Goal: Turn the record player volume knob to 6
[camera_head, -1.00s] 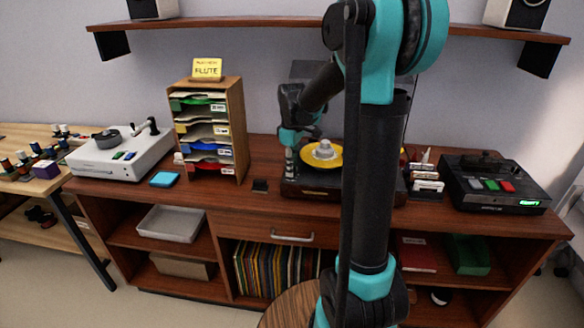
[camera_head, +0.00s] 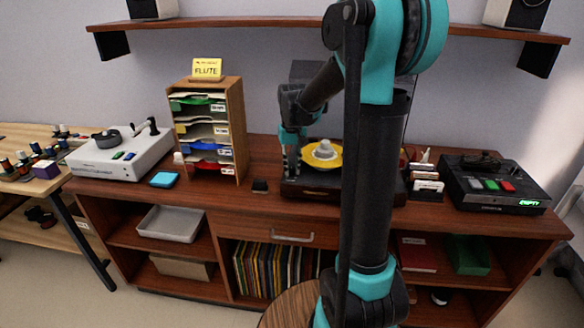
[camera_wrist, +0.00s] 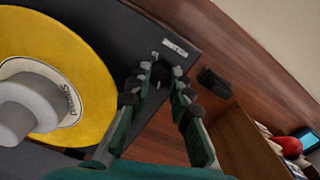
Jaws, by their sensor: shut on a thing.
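The record player (camera_head: 330,188) is a dark box on the wooden cabinet, with a yellow record (camera_head: 308,160) on it. In the wrist view the record (camera_wrist: 90,62) and its grey centre piece fill the left side, on the player's dark top (camera_wrist: 135,38). My gripper (camera_head: 291,170) points down at the player's left front corner. In the wrist view my gripper's fingertips (camera_wrist: 160,76) are closed around the small dark volume knob (camera_wrist: 157,82). The fingers hide most of the knob, and its setting cannot be read. A small white label beside it is too blurred to read.
A small black object (camera_head: 260,186) lies left of the player. A wooden sorter (camera_head: 240,130) with coloured folders stands further left. Card holders (camera_head: 427,186) and a black device (camera_head: 492,184) with coloured buttons stand to the right. A shelf (camera_head: 230,22) hangs above.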

